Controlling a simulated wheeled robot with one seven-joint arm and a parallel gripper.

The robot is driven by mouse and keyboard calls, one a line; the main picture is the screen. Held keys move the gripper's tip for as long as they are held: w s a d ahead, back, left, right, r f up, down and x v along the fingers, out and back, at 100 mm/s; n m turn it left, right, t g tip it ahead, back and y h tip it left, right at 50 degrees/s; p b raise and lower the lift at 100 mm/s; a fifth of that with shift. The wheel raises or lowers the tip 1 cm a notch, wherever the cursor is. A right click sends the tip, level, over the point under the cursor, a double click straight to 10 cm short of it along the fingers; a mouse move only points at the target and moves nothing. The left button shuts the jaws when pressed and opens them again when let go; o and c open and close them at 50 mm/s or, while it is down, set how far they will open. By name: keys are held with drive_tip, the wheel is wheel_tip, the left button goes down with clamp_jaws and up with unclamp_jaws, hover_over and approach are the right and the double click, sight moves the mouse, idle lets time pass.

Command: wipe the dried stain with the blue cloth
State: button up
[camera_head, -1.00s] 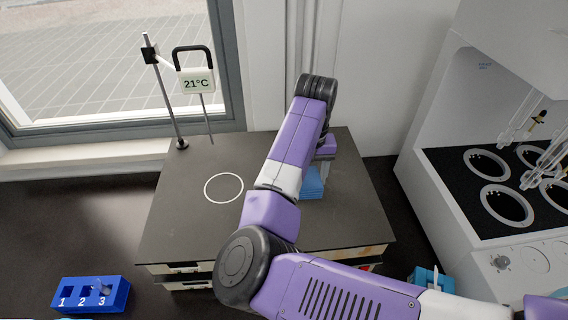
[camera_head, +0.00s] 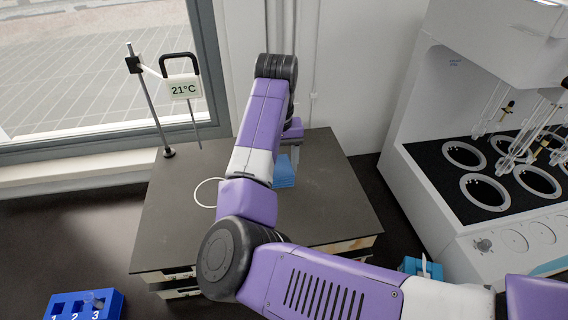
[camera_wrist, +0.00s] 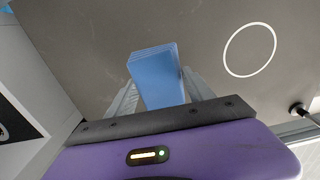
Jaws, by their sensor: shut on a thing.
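The blue cloth (camera_head: 284,172) is a folded light-blue stack over the back middle of the dark bench top (camera_head: 180,235). In the wrist view the cloth (camera_wrist: 158,70) stands out between the two grey fingers. My gripper (camera_wrist: 158,92) is shut on it, and its fingers are mostly hidden behind my purple arm in the head view. I cannot tell whether the cloth touches the surface. I cannot make out the dried stain clearly in either view; only faint pale specks show on the dark top.
A white ring (camera_wrist: 250,50) is marked on the bench top, partly behind my arm in the head view. A stand with a 21°C display (camera_head: 185,87) is at the back left. A blue numbered rack (camera_head: 84,305) is at front left. A white machine (camera_head: 480,185) stands right.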

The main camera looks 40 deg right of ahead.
drive_tip(key=shift+r, duration=1.55)
